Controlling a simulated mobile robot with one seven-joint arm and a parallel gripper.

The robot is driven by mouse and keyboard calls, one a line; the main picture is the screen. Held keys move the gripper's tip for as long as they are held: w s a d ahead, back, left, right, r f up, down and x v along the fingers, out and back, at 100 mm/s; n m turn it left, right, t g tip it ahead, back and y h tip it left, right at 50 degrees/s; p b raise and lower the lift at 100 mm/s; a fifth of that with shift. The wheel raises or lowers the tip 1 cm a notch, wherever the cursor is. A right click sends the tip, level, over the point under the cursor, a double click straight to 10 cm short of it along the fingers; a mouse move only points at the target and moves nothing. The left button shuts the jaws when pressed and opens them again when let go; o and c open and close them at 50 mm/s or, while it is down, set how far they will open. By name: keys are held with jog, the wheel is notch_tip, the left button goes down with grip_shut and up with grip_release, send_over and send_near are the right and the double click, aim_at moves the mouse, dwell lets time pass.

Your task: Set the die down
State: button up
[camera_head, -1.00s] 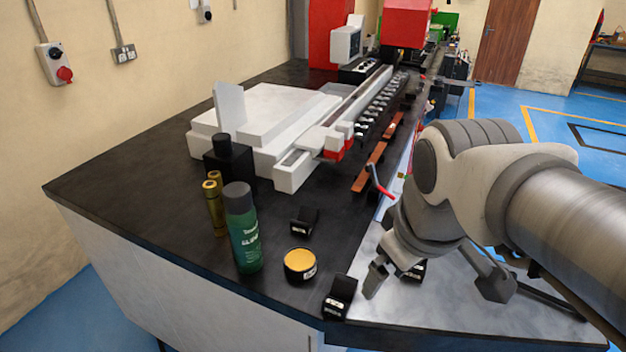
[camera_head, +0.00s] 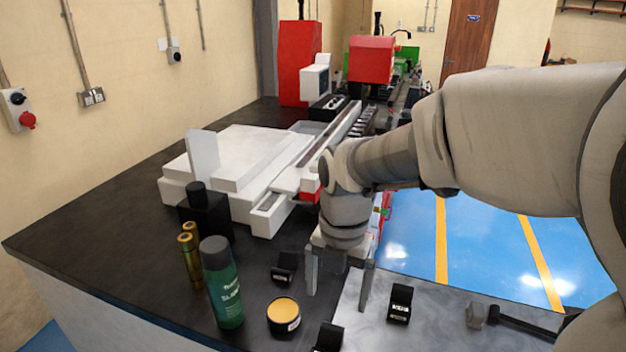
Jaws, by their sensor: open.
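Three small black dies with white labels are in view. One die (camera_head: 400,303) stands on the grey metal plate (camera_head: 375,335), to the right of my gripper. Another die (camera_head: 285,267) is on the black bench top, left of my gripper. A third die (camera_head: 328,337) is at the front edge, cut off by the frame. My gripper (camera_head: 339,282) points down with its two fingers wide apart. Nothing shows between them. It is apart from the dies; its exact height above the surface is hard to tell.
A green spray can (camera_head: 223,285), a round tin with a yellow top (camera_head: 284,316) and brass cylinders (camera_head: 190,255) stand on the black bench (camera_head: 110,235). The white bender (camera_head: 250,165) lies behind. A dark-handled tool (camera_head: 510,322) lies at right.

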jog(key=b, duration=0.2)
send_over(326, 350)
jog(key=shift+n, duration=0.4)
jog(key=f, duration=1.1)
jog(key=shift+s+d+f, duration=0.15)
jog(key=shift+s+d, duration=0.1)
jog(key=shift+w+a+f+b, duration=0.15)
jog(key=shift+f+b, duration=0.1)
jog(key=shift+f, duration=1.35)
jog(key=shift+a+f+b, duration=0.1)
jog(key=shift+f+b, duration=0.1)
jog(key=shift+f, duration=1.35)
grip_shut()
jog(key=shift+w+r, duration=0.1)
jog(key=shift+r, duration=0.05)
